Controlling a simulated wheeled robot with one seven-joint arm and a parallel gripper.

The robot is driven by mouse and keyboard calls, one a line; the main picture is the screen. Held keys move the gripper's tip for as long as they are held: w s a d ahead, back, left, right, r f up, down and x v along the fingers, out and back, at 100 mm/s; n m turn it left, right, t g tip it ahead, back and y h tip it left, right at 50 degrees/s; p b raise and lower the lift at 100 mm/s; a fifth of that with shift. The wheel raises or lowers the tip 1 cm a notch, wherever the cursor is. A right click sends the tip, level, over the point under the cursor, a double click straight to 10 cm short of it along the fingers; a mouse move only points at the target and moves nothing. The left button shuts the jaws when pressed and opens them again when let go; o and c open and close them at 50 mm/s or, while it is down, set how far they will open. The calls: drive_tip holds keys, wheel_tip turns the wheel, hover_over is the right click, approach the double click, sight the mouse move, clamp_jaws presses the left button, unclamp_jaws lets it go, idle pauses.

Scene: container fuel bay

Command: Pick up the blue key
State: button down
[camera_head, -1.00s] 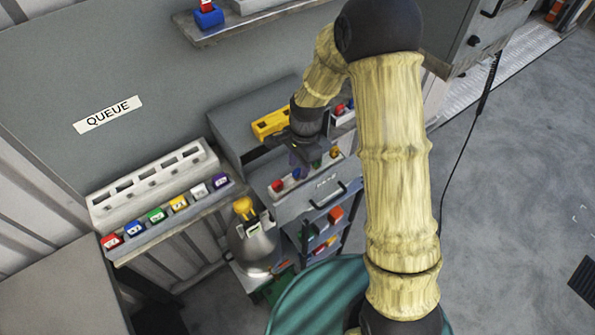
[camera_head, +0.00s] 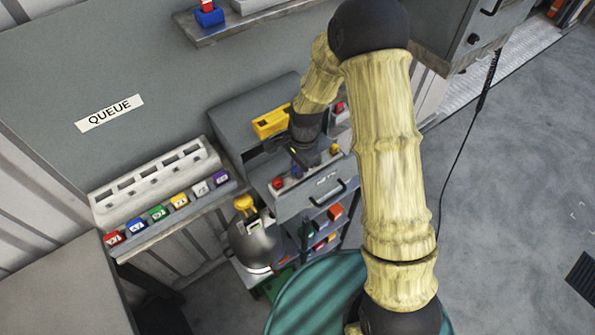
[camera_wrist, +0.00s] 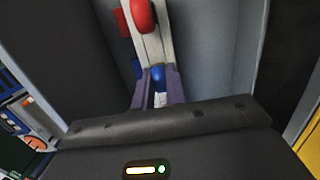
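The blue key (camera_wrist: 157,75) shows in the wrist view as a small rounded blue head on a pale strip, with a white patch just below it. In the head view a blue spot (camera_head: 295,171) shows by my fingers at the grey drawer unit. My gripper (camera_wrist: 158,80) points down, its two purple-grey fingers on either side of the blue head. A gap between them is visible, filled at the tips by the blue head. I cannot tell whether the fingers press on it. The lower part of the key is hidden.
A yellow block (camera_head: 271,122) lies on the grey cabinet behind my gripper. Several coloured keys line the queue shelf (camera_head: 150,238) at left. A grey bottle-shaped object (camera_head: 254,243) with a yellow top stands close by.

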idle(0.3)
wheel_tip(320, 180, up, 10)
drive_tip(key=b, duration=0.3)
idle(0.7)
wheel_tip(320, 180, up, 7)
drive_tip(key=p, duration=0.5)
drive_tip(key=shift+f+p, duration=0.2)
drive_tip(key=shift+p, duration=0.2)
drive_tip(key=shift+f, duration=0.1)
idle(0.4)
